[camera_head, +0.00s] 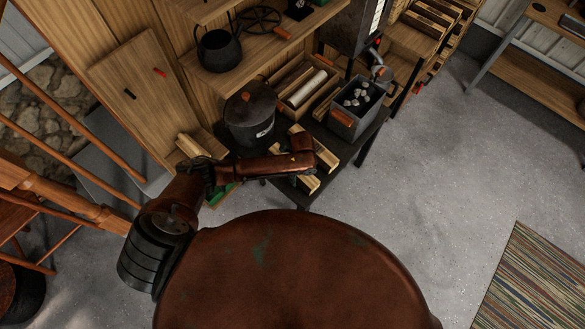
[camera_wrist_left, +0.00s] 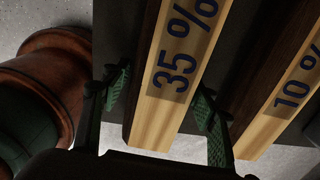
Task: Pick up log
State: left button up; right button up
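A split log marked "35 %" (camera_wrist_left: 172,75), pale on its face with dark bark on its side, lies in the middle of the left wrist view. A second log marked "10 %" (camera_wrist_left: 285,95) lies to its right. My left gripper (camera_wrist_left: 163,85) is open, with one green-padded finger on each side of the 35 % log; whether either finger touches it is unclear. In the head view my left gripper (camera_head: 305,162) is over pale logs (camera_head: 326,156) on a low dark table and partly hides them. My right gripper is not in view.
A large black pot (camera_head: 250,115) stands close behind my left arm. A grey bin with light lumps (camera_head: 357,105) and a wooden crate (camera_head: 303,88) are behind the logs. A kettle (camera_head: 218,50) sits on the shelf.

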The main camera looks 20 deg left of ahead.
pick_arm(q)
grip_shut()
jog(key=shift+w+r, duration=0.1)
dwell(0.4)
jog(key=shift+r, duration=0.1)
jog(key=shift+r, duration=0.65)
jog(key=s+d+r+p, duration=0.3)
jog(key=s+r, duration=0.8)
jog(key=s, duration=0.2)
jog(key=shift+s+r, duration=0.25)
jog(key=shift+s, duration=0.15)
jog(key=shift+c, duration=1)
grip_release()
grip_shut()
